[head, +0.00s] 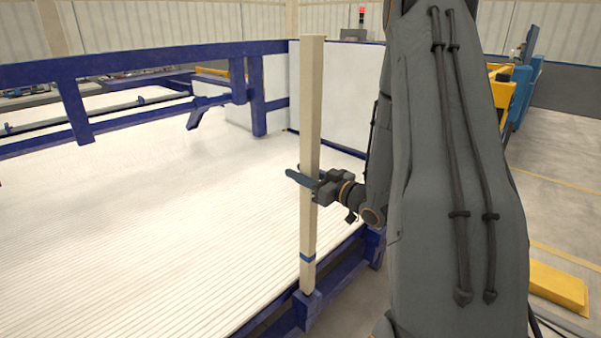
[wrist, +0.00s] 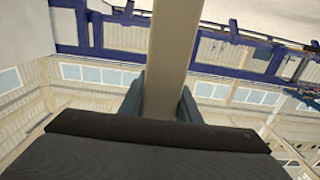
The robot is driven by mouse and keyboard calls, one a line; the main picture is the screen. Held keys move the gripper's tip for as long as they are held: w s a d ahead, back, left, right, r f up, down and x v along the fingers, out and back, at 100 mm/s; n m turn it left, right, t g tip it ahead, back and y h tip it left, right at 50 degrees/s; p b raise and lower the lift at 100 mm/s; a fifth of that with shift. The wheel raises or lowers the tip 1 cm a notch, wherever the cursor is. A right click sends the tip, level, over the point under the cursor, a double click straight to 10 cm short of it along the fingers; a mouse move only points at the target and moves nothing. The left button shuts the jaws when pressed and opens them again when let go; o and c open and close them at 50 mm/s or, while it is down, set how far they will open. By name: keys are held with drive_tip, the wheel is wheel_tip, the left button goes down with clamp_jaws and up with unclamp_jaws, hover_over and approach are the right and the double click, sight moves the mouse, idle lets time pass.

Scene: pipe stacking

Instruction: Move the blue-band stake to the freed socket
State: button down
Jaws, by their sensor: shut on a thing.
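The blue-band stake (head: 310,130) is a tall, pale, square post with a blue band near its lower end. It stands about upright in the head view. My gripper (head: 303,180) is shut on it a little below its middle. Its lower tip is at the mouth of a blue socket (head: 307,308) on the frame's near edge; I cannot tell whether it is seated inside or just above. In the wrist view the stake (wrist: 175,45) runs up between the two fingers of my gripper (wrist: 160,100).
A wide layer of white pipes (head: 150,220) fills the left, bordered by a blue frame (head: 75,105). A white panel (head: 345,90) stands behind the stake. A yellow block (head: 558,288) lies on the floor at right. Yellow and blue equipment (head: 520,80) stands farther back.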

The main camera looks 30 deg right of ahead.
drive_tip(key=shift+f+b, duration=0.4)
drive_tip(key=shift+f, duration=0.45)
drive_tip(key=c, duration=1.4)
unclamp_jaws()
drive_tip(key=shift+o, duration=0.7)
drive_tip(key=shift+f, duration=0.1)
drive_tip(key=shift+s, duration=0.1)
drive_tip(key=b, duration=0.2)
hover_over(309, 203)
drive_tip(key=s+d, duration=0.2)
drive_tip(key=d, duration=0.1)
drive_tip(key=shift+a, duration=0.1)
